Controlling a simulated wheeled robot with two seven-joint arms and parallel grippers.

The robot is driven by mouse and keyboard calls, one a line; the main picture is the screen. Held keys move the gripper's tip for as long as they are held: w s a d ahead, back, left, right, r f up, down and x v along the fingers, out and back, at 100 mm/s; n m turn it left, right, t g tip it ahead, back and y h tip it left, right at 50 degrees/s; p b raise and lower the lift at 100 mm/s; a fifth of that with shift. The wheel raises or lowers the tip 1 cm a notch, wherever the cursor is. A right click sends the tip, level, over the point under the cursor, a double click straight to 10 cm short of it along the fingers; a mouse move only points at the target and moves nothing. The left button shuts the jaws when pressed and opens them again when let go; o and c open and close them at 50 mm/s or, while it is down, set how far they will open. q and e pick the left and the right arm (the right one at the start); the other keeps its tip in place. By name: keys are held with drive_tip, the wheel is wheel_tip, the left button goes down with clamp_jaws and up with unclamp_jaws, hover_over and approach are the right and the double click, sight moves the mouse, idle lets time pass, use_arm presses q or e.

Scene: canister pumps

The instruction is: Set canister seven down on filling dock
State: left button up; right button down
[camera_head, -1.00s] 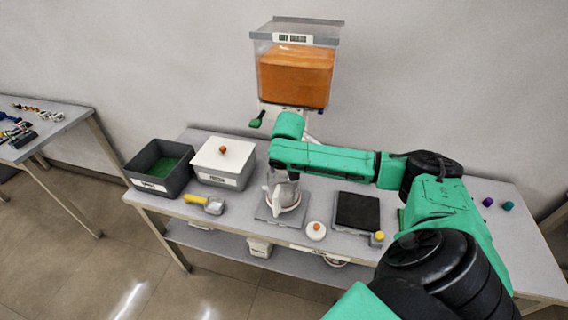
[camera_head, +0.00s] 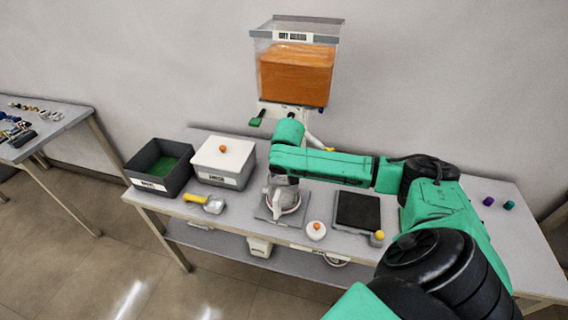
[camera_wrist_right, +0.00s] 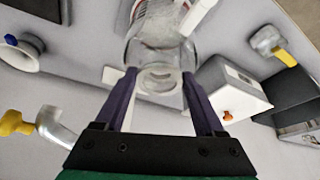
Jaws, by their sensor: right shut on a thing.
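The clear canister (camera_head: 289,204) is in my right gripper (camera_head: 283,184), low over a square grey plate (camera_head: 262,215) on the table, which looks like the filling dock. Its base appears at or very near the plate, but I cannot tell whether it touches. In the right wrist view, the two purple fingers of my right gripper (camera_wrist_right: 158,76) close on both sides of the clear canister (camera_wrist_right: 160,56). No number is readable on it. The gripper hides the canister's upper part in the head view. My left gripper is not in view.
A hopper with orange contents (camera_head: 295,75) hangs on the wall behind. A white lid with orange knob (camera_head: 316,231) and black-topped scale (camera_head: 358,210) are right of the plate.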

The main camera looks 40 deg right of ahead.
unclamp_jaws()
drive_tip(key=shift+r, duration=0.1)
drive_tip(key=b+v, duration=0.1)
drive_tip(key=v, duration=1.3)
drive_tip(key=shift+s+b, duration=0.25)
drive_tip(key=shift+b, duration=0.1)
drive_tip(key=shift+a+r, duration=0.1)
